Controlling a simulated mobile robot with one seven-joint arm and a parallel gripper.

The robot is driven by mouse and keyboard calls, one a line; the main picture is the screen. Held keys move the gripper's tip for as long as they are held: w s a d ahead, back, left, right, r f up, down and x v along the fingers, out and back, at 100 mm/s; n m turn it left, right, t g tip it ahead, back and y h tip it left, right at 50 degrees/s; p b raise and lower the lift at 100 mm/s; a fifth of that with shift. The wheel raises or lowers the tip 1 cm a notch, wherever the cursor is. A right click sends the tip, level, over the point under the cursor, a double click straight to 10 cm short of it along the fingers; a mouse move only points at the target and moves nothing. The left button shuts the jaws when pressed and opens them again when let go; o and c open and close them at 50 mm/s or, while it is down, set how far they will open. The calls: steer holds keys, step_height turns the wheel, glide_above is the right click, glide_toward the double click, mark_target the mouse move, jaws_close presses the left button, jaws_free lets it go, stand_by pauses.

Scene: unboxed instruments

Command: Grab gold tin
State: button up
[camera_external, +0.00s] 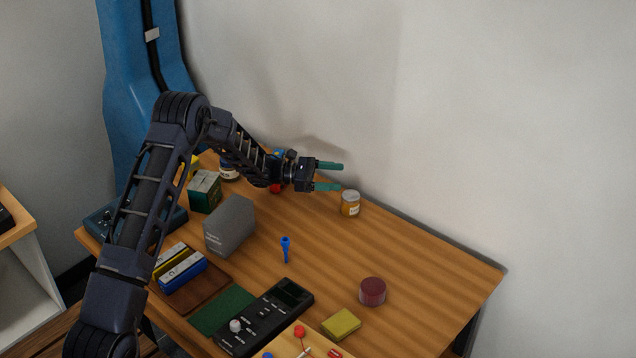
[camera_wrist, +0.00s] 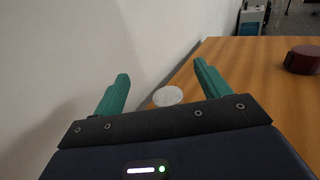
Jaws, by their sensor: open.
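The gold tin (camera_external: 350,204) stands upright on the wooden table near the wall, with a pale lid and a gold-orange lower side. In the wrist view its round pale lid (camera_wrist: 168,96) shows between and beyond the fingers, low in the gap. My gripper (camera_external: 332,177) is open and empty, with two green fingers pointing right. It is above the table, a little left of the tin and apart from it. The fingers also show in the wrist view (camera_wrist: 160,84). The tin's side is mostly hidden there.
The wall runs close behind the tin. A dark red round container (camera_external: 372,291) and a yellow block (camera_external: 341,324) stand toward the front. A grey box (camera_external: 230,226), a blue funnel-like piece (camera_external: 286,248) and a black instrument (camera_external: 265,316) are left. The table's right part is clear.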

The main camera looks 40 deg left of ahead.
glide_toward(358, 199)
steer(key=shift+w+d+f, duration=0.3)
steer(key=shift+w+f, duration=0.2)
steer(key=shift+w, duration=0.1)
steer(key=shift+w+d+f, duration=0.3)
steer(key=shift+w+f, duration=0.25)
steer(key=shift+w, duration=0.05)
steer(key=shift+r+x, duration=0.2)
steer(key=shift+x, duration=3.5)
steer(key=shift+w, duration=0.1)
steer(key=c, duration=1.1)
steer(key=shift+r, duration=0.15)
